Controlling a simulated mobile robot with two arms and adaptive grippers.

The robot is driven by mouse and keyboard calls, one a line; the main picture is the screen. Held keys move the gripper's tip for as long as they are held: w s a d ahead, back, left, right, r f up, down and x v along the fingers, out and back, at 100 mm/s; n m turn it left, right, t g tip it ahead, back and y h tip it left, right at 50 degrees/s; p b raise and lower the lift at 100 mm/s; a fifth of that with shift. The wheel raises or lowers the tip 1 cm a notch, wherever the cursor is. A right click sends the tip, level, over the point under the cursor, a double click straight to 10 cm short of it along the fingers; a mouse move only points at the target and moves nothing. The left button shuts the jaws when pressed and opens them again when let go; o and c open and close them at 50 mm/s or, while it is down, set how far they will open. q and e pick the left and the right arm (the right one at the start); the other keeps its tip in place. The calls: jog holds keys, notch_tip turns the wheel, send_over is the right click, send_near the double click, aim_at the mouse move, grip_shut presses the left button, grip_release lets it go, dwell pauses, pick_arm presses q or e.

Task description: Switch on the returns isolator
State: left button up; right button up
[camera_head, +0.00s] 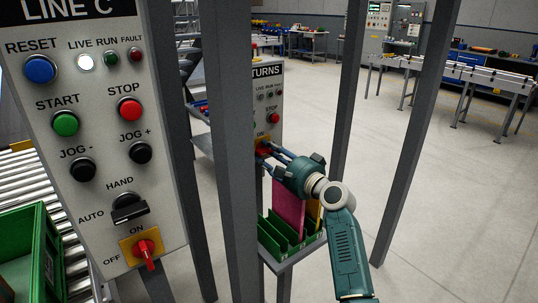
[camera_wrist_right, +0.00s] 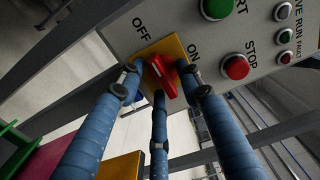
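The returns panel (camera_head: 268,85) stands behind a grey post, its label partly hidden and reading "TURNS". Its isolator is a red handle (camera_wrist_right: 163,76) on a yellow plate (camera_wrist_right: 180,47), with OFF and ON lettering beside it in the right wrist view. In the head view the red handle (camera_head: 263,150) is partly covered by my right gripper (camera_head: 268,153). My right gripper's three blue fingers (camera_wrist_right: 160,85) are spread around the handle, one on each side and one below. A gap shows on the left finger's side; contact on the right side is unclear. My left gripper is not in view.
The nearer LINE C panel (camera_head: 98,120) has its own red isolator (camera_head: 146,250). Grey posts (camera_head: 232,150) stand close beside my right arm. A green rack (camera_head: 275,238) with pink and yellow boards sits under the returns panel. Open floor (camera_head: 430,190) lies to the right.

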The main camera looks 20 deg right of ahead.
jog(key=c, duration=0.6)
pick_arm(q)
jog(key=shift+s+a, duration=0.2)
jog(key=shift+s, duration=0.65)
pick_arm(e)
grip_shut()
jog(key=m+p, duration=0.8)
jog(key=shift+s+a+r+p, duration=0.1)
jog(key=shift+a+r+p, duration=0.1)
jog(key=shift+p, duration=0.1)
jog(key=m+p, duration=0.4)
jog(key=m, duration=0.1)
jog(key=shift+r+m, duration=0.1)
jog(key=shift+m, duration=0.2)
pick_arm(q)
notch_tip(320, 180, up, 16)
jog(key=p, duration=0.3)
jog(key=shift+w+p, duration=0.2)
jog(key=shift+p, duration=0.1)
pick_arm(e)
jog(key=shift+m, duration=2.2)
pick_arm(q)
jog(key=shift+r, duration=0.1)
